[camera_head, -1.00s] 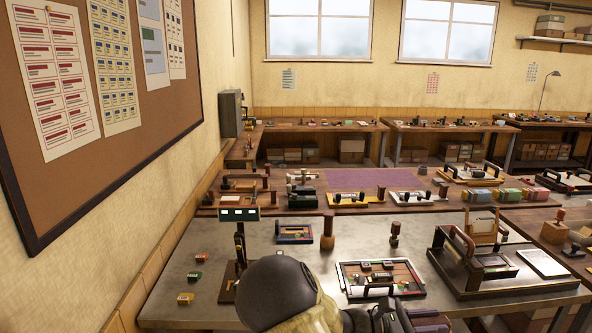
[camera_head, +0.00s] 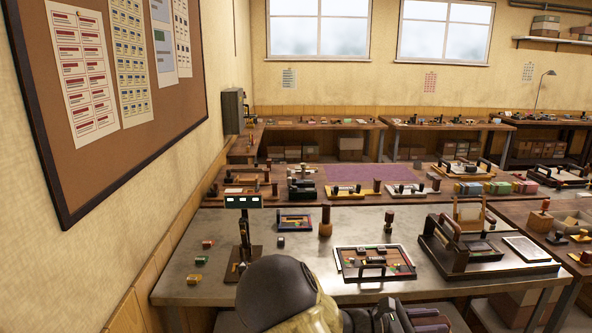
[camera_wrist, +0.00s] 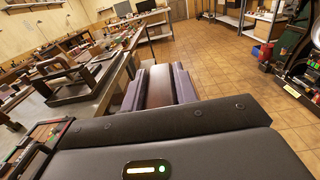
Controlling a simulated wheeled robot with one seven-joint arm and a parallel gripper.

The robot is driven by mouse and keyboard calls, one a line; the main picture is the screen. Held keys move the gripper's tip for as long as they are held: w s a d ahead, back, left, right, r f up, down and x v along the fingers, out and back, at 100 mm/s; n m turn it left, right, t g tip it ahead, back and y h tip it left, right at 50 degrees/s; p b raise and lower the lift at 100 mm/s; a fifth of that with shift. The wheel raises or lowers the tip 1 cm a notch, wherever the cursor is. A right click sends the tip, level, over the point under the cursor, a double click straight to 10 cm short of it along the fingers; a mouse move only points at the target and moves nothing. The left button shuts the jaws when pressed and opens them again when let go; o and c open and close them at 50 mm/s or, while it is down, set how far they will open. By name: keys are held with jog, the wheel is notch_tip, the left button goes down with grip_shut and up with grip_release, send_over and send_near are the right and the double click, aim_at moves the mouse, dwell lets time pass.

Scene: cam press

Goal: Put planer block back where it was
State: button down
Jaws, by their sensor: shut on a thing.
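In the wrist view my gripper (camera_wrist: 158,76) is shut on a reddish-brown block (camera_wrist: 160,86), which I take to be the planer block. In the head view my arm's end is low at the bottom edge, and the held block cannot be made out there. The metal-topped bench (camera_head: 300,292) lies ahead of me. A tray with a wooden inside (camera_head: 345,265) and small parts lies on it, just beyond my arm. I cannot tell which place belongs to the block.
A small press with a display (camera_head: 243,202) stands at the bench's left. Small coloured blocks (camera_head: 194,280) lie left of it. A wooden post (camera_head: 325,222) and a dark-framed fixture (camera_head: 460,250) stand farther along. Bare metal shows between them. A corkboard wall borders the left.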

jog(key=shift+w+a+r+t, duration=0.1)
jog(key=shift+w+r+t, duration=0.1)
jog(key=shift+t, duration=0.1)
jog(key=shift+w+a+f+n+t, duration=0.15)
jog(key=shift+w+a+n+t, duration=0.1)
jog(key=shift+w+n+t, duration=0.5)
jog(key=shift+w+a+n+t+p, duration=0.35)
jog(key=shift+n+t+p, duration=0.1)
jog(key=shift+t, duration=0.2)
jog(key=w+a+f+n+t+y+p, duration=0.2)
jog(key=w+a+f+n+t+y, duration=0.4)
jog(key=a+f+n+t+y, duration=0.45)
notch_tip(320, 180, down, 10)
jog(key=s+a+n+t+y+p, duration=0.1)
jog(key=s+n+t+y, duration=0.1)
jog(key=y, duration=0.5)
jog(key=n+t, duration=0.1)
jog(key=n, duration=0.1)
jog(key=shift+s+a+r+n+p, duration=0.15)
jog(key=shift+s+a+n+p, duration=0.05)
jog(key=shift+a+n+p, duration=0.2)
jog(key=shift+t+y, duration=0.25)
